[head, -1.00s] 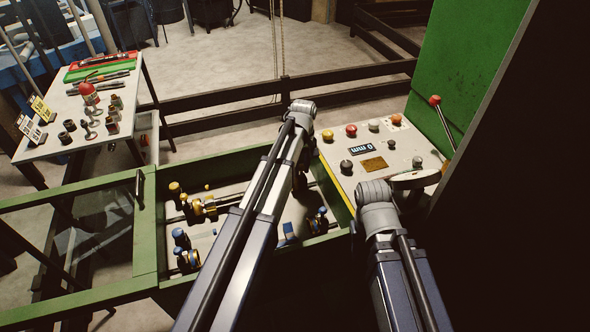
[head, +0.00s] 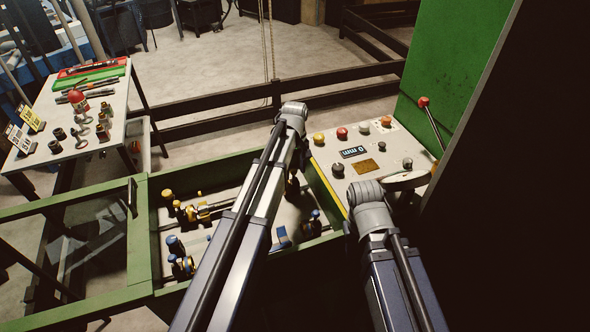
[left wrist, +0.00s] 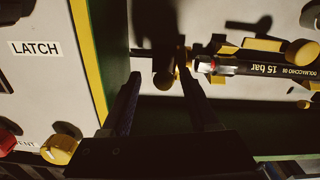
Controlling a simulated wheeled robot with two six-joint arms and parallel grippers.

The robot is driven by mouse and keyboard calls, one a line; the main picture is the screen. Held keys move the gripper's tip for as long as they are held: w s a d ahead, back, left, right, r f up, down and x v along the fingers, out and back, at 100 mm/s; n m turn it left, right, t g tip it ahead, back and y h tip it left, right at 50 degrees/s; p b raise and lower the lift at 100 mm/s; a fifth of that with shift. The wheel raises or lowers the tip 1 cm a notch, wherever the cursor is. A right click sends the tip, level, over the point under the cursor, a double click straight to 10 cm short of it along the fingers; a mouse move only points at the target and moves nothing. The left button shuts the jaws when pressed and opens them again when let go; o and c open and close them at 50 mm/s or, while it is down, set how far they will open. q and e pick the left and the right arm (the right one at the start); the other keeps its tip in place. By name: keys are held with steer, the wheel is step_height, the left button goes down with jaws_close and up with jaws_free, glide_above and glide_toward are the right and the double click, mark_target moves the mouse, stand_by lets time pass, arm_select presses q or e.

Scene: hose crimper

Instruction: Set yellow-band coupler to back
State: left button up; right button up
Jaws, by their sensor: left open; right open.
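The yellow-banded fittings (head: 190,211) lie on a dark bar in the green-framed tray, left of my left arm in the head view. In the left wrist view a black hose marked 15 bar (left wrist: 250,68) runs between yellow fittings (left wrist: 301,53) at the right. My left gripper (left wrist: 160,74) is open, fingers apart, with a dark round part (left wrist: 164,78) showing between or beyond the fingertips; I cannot tell whether they touch. Blue-banded fittings (head: 181,265) sit nearer in the tray. My right gripper is hidden; only its arm shows.
A control panel (head: 365,165) with coloured buttons and a 0 mm display stands right of the tray. A red-knobbed lever (head: 424,103) rises by the green cabinet (head: 455,65). A side table (head: 112,140) with small parts and tools is at left.

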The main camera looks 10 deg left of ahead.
arm_select(q)
step_height(320, 180, up, 7)
steer(key=p, duration=0.6)
steer(key=shift+f, duration=0.1)
steer(key=s+d+m, duration=0.3)
steer(key=s+m, duration=0.1)
steer(key=s, duration=0.4)
steer(key=s+d+m, duration=0.4)
steer(key=s, duration=0.5)
steer(key=s+d+m+y, duration=0.1)
steer(key=s+d+m, duration=0.3)
steer(key=s, duration=0.4)
steer(key=shift+s, duration=0.25)
steer(key=shift+w, duration=0.1)
steer(key=shift+a, duration=0.1)
